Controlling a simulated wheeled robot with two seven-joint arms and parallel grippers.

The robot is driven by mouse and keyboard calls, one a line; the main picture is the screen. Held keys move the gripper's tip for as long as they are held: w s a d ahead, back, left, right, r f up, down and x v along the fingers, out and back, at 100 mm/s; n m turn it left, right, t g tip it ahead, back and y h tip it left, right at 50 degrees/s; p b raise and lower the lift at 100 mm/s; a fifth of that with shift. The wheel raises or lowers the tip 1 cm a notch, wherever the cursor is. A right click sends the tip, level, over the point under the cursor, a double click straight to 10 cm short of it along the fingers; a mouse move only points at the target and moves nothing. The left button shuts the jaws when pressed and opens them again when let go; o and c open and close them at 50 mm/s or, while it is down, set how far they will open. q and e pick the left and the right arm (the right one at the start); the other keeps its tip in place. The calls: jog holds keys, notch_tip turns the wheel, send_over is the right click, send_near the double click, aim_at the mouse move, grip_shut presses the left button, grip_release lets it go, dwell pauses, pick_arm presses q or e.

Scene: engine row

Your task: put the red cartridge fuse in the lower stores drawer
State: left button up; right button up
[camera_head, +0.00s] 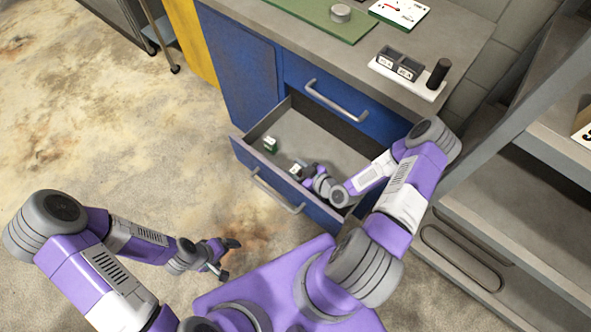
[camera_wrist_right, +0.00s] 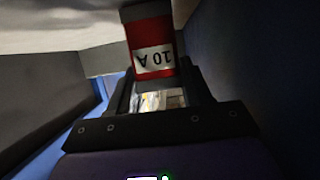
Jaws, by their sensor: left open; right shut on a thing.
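Whether the fuse touches the drawer floor I cannot tell. My left gripper (camera_head: 229,256) is open and empty, in front of the drawer and to its left, over the floor.
A small green object (camera_head: 270,144) lies in the drawer's left front corner, and a small pale-and-dark item (camera_head: 297,168) is beside my right gripper. The closed upper drawer (camera_head: 325,88) is above. A fuse holder block (camera_head: 398,68) and dark cylinder (camera_head: 438,73) stand on the worktop. Shelving is at right.

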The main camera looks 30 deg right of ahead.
jog(key=o, duration=0.7)
jog(key=shift+f, duration=0.15)
jog(key=shift+c, duration=0.2)
jog(key=o, duration=0.5)
jog(key=shift+c, duration=0.2)
jog(key=shift+r, duration=0.2)
jog(key=p+v, duration=0.2)
jog(key=v, duration=0.5)
jog(key=shift+s, duration=0.2)
jog(key=shift+d+r, duration=0.1)
jog(key=shift+r, duration=0.05)
